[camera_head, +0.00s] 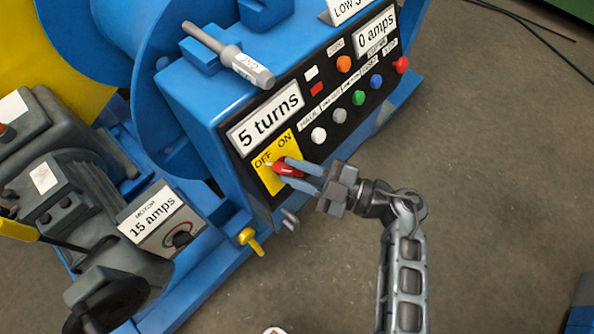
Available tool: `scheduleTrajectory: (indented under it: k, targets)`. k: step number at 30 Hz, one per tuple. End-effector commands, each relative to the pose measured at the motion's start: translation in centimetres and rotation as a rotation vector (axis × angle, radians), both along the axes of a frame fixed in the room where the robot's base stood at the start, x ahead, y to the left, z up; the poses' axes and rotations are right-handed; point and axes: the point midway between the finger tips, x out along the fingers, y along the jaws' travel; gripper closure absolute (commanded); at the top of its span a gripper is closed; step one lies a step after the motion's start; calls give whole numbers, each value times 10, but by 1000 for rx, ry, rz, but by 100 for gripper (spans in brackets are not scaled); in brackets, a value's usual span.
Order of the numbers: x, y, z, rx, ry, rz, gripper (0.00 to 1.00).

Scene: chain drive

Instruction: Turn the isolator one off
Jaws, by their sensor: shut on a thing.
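The isolator is a red rotary handle (287,170) on a yellow plate (268,176) marked OFF and ON, low on the front panel of the blue machine. The handle lies slanted, and its pale tip lies near the OFF lettering. My gripper (297,173) reaches in from the right, with its two blue-grey fingers shut on the red handle, one above and one below. The fingers hide part of the handle.
Above the plate, the black panel (328,104) carries a "5 turns" display (265,119) and several coloured buttons. A yellow valve handle (251,241) and a grey lever (290,219) stick out below. A motor (85,215) stands at left. Open floor (490,180) lies to the right.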

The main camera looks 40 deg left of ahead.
Motion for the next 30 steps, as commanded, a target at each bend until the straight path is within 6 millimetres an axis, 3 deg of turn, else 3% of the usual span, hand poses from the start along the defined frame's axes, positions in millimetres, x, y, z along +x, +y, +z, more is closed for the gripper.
scheduleTrajectory:
  k: [9, 24, 25, 30]
  targets:
    - [1, -1, 1, -6, -93, 43, 100]
    - [1, 0, 1, -7, -108, 53, 100]
    - [1, 0, 1, -7, -108, 53, 74]
    - [0, 0, 1, -8, -107, 53, 58]
